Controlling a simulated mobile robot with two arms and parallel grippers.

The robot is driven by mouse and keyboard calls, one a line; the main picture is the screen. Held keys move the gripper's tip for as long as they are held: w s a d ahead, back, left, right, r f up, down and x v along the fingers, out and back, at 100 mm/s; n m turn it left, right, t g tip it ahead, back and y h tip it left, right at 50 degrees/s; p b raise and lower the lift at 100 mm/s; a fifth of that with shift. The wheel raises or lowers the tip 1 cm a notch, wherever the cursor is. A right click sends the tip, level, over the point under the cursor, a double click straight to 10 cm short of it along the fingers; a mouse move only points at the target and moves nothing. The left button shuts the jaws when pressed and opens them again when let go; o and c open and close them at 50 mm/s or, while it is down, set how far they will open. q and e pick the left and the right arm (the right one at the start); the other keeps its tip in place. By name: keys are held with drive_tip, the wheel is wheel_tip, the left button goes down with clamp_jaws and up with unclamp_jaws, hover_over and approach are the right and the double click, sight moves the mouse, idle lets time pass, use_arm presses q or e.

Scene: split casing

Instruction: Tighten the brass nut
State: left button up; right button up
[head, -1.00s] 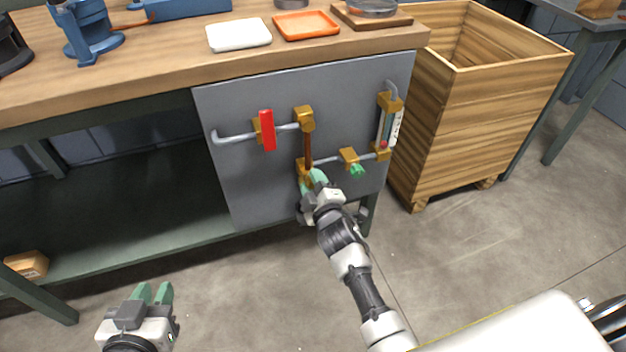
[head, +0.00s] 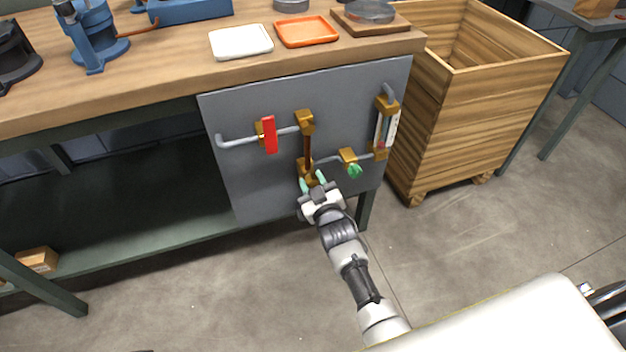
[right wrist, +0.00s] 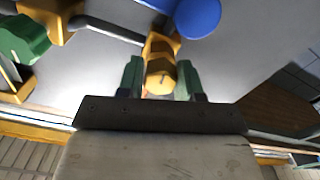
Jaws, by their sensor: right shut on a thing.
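The brass nut (right wrist: 160,78) shows in the right wrist view as a faceted, rounded brass piece in front of a brass fitting (right wrist: 160,46). My right gripper (right wrist: 160,80) has its two green fingers on either side of the nut and is shut on it. In the head view my right gripper (head: 313,183) is at the lower brass fitting (head: 305,168), under the brown vertical pipe (head: 307,145) on the grey panel (head: 260,185). The nut itself cannot be made out there, behind the fingers. My left gripper is not in view.
The panel also carries a red lever (head: 269,135), a green handle (head: 355,171) and a gauge tube (head: 386,128). A blue round part (right wrist: 197,15) is close above the nut in the wrist view. A wooden crate (head: 470,125) stands right of the panel. The floor in front is clear.

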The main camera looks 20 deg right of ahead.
sight(314, 184)
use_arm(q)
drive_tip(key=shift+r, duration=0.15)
use_arm(e)
drive_tip(key=shift+f, duration=0.1)
idle(0.3)
drive_tip(key=o, duration=0.9)
drive_tip(key=s+p, duration=0.2)
drive_tip(key=s, duration=0.4)
drive_tip(key=shift+s+d, duration=0.15)
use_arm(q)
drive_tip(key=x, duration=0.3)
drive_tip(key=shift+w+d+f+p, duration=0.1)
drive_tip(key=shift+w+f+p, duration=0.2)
use_arm(e)
drive_tip(key=s, duration=0.4)
drive_tip(key=shift+s, duration=0.3)
drive_tip(key=shift+d, duration=0.15)
